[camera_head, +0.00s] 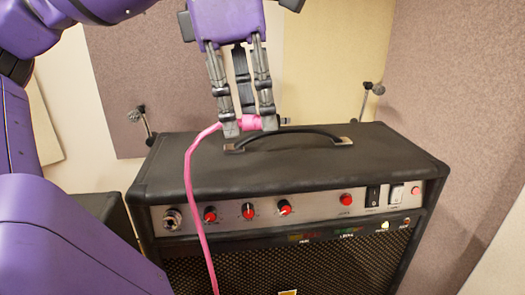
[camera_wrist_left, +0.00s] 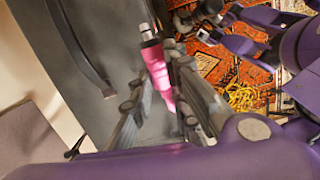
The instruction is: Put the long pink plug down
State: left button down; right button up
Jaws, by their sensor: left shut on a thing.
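The long pink plug (camera_head: 255,122) is held between the fingertips of my left gripper (camera_head: 249,126), above the top of the black amp (camera_head: 190,165) near its handle. Its pink cable (camera_head: 192,175) runs left and then hangs down in front of the amp's panel. In the left wrist view the plug's pink body (camera_wrist_left: 157,72) and metal end show between the fingers of my left gripper (camera_wrist_left: 162,95). Whether the plug touches the amp top cannot be told.
The front panel has a jack socket (camera_head: 172,218), red knobs (camera_head: 248,210) and switches (camera_head: 373,195). Microphones (camera_head: 143,120) stand behind the amp. The amp top's left and right areas are clear. A patterned rug (camera_wrist_left: 218,62) shows below.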

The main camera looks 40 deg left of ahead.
pick_arm(q)
send_over(260, 170)
jog(key=f, duration=0.6)
jog(key=shift+s, duration=0.25)
notch_tip(260, 170, down, 3)
jog(key=shift+w+a+r+p, duration=0.1)
jog(key=shift+w+a+p, duration=0.05)
jog(key=shift+p, duration=0.25)
jog(key=shift+f, duration=0.95)
jog(key=c, duration=1.7)
grip_release()
jog(key=shift+f, duration=0.1)
pick_arm(e)
jog(key=shift+w+a+r, duration=0.3)
jog(key=shift+w+r, duration=0.2)
jog(key=shift+r, duration=0.05)
jog(key=shift+w, duration=0.15)
